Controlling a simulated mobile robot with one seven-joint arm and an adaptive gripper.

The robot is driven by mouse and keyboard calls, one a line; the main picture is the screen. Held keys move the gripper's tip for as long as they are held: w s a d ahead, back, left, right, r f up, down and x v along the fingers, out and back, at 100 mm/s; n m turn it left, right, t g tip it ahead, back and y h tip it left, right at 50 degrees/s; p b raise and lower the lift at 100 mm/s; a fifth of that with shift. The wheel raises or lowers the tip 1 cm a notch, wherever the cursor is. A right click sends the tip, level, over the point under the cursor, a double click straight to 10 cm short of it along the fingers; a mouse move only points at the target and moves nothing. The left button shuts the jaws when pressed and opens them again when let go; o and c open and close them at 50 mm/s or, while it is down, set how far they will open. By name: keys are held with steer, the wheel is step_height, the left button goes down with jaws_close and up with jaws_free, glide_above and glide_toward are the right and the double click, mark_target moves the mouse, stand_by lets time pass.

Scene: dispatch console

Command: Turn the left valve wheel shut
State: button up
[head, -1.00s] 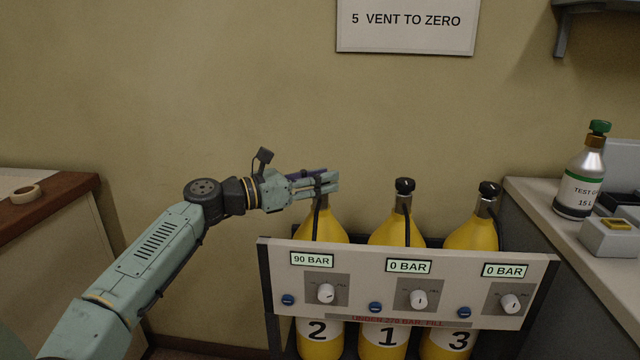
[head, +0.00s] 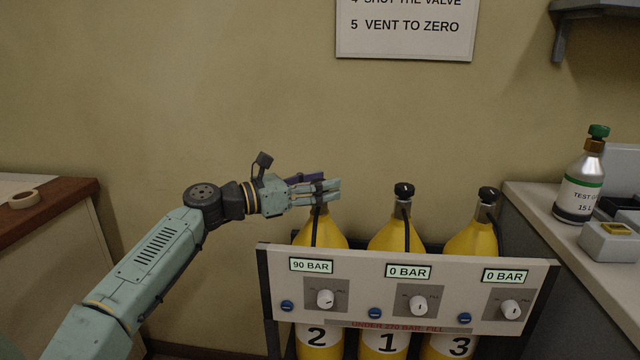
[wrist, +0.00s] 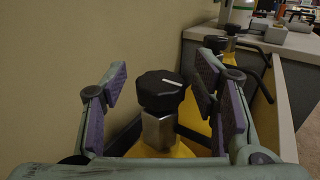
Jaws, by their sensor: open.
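The left valve wheel (wrist: 162,90) is a black knob with a white mark, on a metal neck atop the yellow cylinder numbered 2 (head: 319,230). In the head view my gripper hides the wheel. My gripper (head: 328,192) is at the top of that cylinder, reaching in from the left. In the wrist view my gripper (wrist: 163,92) is open, with one purple-padded finger on each side of the wheel. Gaps show between the pads and the wheel. The display above cylinder 2's panel knob (head: 311,265) reads 90 BAR.
Cylinders 1 (head: 396,236) and 3 (head: 472,238) stand to the right, their displays at 0 BAR. The panel (head: 450,290) with knobs and blue buttons crosses the front. A counter with a test bottle (head: 579,185) is at right. The wall is close behind.

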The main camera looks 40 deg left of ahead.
steer(key=shift+s, duration=0.1)
steer(key=v, duration=1.2)
